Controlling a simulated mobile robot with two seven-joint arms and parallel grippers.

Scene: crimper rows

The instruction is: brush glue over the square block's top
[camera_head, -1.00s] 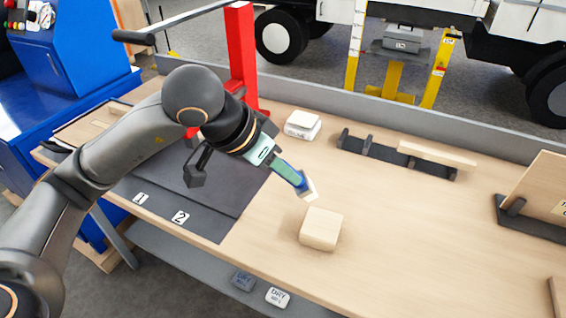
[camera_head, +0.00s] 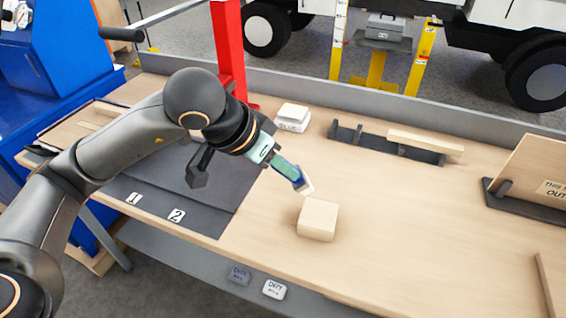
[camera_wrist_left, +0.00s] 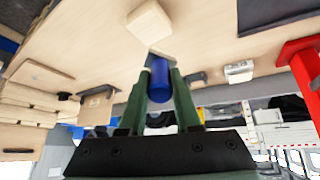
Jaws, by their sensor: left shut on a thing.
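The square block (camera_head: 317,221) is pale wood and sits on the bench right of the dark mat; it also shows at the top of the left wrist view (camera_wrist_left: 149,20). My left gripper (camera_head: 281,165) is shut on a brush with a blue handle (camera_wrist_left: 159,80) and pale bristles (camera_head: 305,187). The brush is tilted, its bristles just beyond the block's far-left edge in the head view. I cannot tell whether they touch it. My right gripper is not in view.
A dark rack (camera_head: 375,146) with a wooden strip (camera_head: 426,143) lies toward the back. A slanted wooden board on a dark base (camera_head: 530,203) stands at the right. A red post (camera_head: 228,55) rises behind my arm. The bench right of the block is clear.

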